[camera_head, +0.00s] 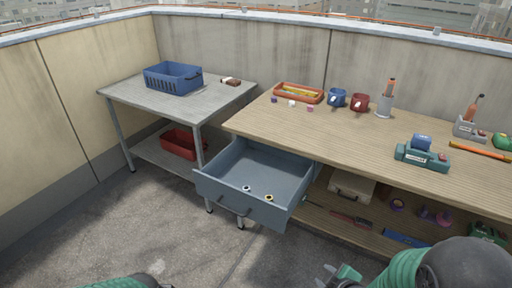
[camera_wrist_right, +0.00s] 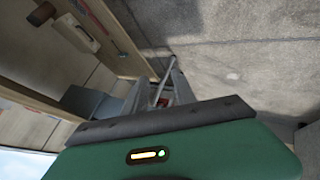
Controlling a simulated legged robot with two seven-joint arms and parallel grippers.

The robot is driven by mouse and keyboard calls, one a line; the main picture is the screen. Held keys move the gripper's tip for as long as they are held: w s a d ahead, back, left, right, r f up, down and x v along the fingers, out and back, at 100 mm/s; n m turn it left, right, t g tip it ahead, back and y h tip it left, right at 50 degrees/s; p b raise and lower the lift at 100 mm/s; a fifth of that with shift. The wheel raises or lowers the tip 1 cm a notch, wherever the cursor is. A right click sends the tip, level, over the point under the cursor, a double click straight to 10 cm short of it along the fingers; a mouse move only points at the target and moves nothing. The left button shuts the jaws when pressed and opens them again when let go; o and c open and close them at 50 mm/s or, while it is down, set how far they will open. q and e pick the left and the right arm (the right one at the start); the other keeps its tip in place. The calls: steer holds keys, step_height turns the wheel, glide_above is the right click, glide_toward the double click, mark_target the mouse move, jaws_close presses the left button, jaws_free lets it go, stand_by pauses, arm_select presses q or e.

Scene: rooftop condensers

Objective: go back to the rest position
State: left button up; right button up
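My right gripper (camera_head: 326,277) shows at the bottom edge of the head view, in front of the workbench and low over the floor. Its two grey fingers look apart, with nothing seen between them.
A blue-grey drawer (camera_head: 232,199) stands pulled out from the wooden workbench (camera_head: 350,138), with two small rings inside. A grey table (camera_head: 140,98) holds a blue basket (camera_head: 173,78). A red bin (camera_head: 180,144) sits on its lower shelf. The concrete floor (camera_head: 100,230) is clear.

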steer(key=s+r+m+g+h, duration=0.1)
steer(key=s+r+m+g, duration=0.15)
steer(key=s+m, duration=0.35)
steer(key=s+r+m+g, duration=0.2)
steer(key=s+m+g, duration=0.1)
steer(key=s+m, duration=0.25)
step_height(320, 180, up, 25)
steer(key=p, duration=2.5)
steer(key=shift+a+n+p, duration=0.15)
steer(key=shift+n+p, duration=0.15)
steer(key=shift+n, duration=0.05)
